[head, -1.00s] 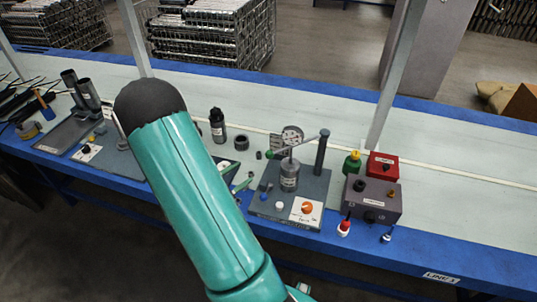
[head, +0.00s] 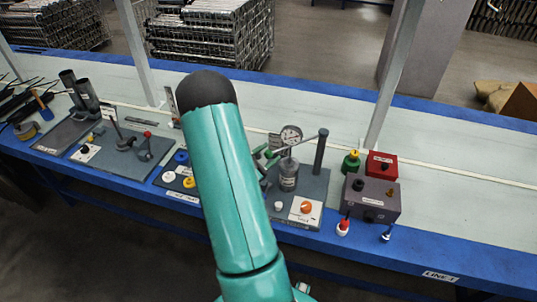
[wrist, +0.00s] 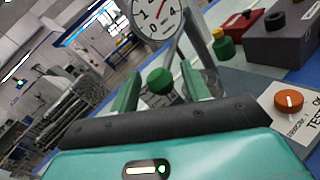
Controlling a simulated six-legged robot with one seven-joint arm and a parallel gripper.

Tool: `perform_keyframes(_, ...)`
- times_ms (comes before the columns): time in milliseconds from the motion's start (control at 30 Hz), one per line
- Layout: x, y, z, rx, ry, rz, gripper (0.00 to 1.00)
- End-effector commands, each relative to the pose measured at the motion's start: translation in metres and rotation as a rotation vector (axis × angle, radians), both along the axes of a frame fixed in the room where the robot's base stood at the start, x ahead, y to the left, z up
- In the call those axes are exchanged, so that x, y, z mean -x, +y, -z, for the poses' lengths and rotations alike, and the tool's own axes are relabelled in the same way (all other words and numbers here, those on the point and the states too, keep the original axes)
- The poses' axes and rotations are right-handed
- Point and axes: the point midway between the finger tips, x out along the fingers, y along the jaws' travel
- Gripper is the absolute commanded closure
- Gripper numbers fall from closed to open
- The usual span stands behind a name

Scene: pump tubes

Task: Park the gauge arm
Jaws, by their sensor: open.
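The gauge arm (head: 308,140) is a grey bar running left from the top of a dark upright post (head: 320,155). It carries a round white dial gauge (head: 291,135), also large in the wrist view (wrist: 154,17). The arm lies over a grey canister (head: 289,172) on the test plate. A green knob (wrist: 159,82) shows between the fingers of my gripper (wrist: 160,72). My gripper (head: 266,150) is open at the arm's left end, its green fingers on either side of the knob. I cannot tell whether they touch it. My arm hides part of the plate's left side.
An orange dial (head: 306,207) sits on a white panel at the plate's front. Other stations fill the bench's left. The bench's far right is mostly clear.

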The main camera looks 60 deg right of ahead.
Motion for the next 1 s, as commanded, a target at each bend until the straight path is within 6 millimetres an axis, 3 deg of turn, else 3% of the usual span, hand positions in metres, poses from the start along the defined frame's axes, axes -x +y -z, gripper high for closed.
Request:
perform_keyframes(333, 0.002, -0.005, 0.0, 0.0, 0.0, 0.0, 0.53)
perform_keyframes(567, 0.001, -0.005, 0.0, 0.0, 0.0, 0.0, 0.98)
perform_keyframes(600, 0.001, -0.005, 0.0, 0.0, 0.0, 0.0, 1.0)
perform_keyframes(1000, -0.01, -0.01, 0.0, 0.001, -0.002, 0.039, 1.0)
